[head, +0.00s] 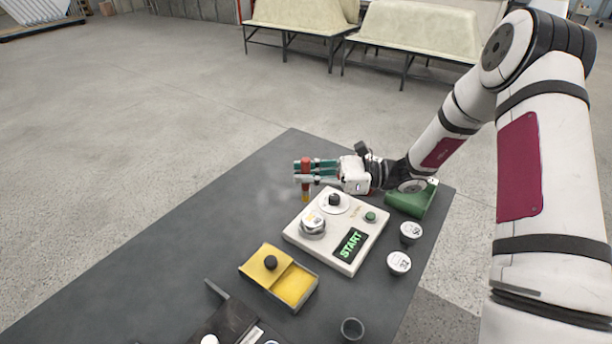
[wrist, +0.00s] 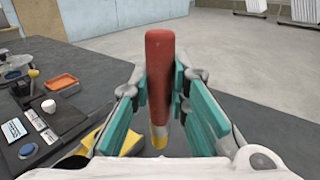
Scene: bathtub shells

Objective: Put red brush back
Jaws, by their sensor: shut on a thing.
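The red brush (head: 305,166) is held upright between the teal finger pads of my gripper (head: 312,172), above the dark table in the head view. Its yellow lower end points down. In the wrist view the red handle (wrist: 160,72) stands between both pads of my gripper (wrist: 160,105), and its yellow tip shows below. My gripper is shut on the brush, just beyond the far left corner of the white control box (head: 290,236). I cannot tell from these frames which place belongs to the brush.
Two white-topped cups (head: 399,263) and a grey cup (head: 352,329) stand along the right side. A yellow box (head: 250,272) is nearer. The table's (head: 180,240) left part is clear.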

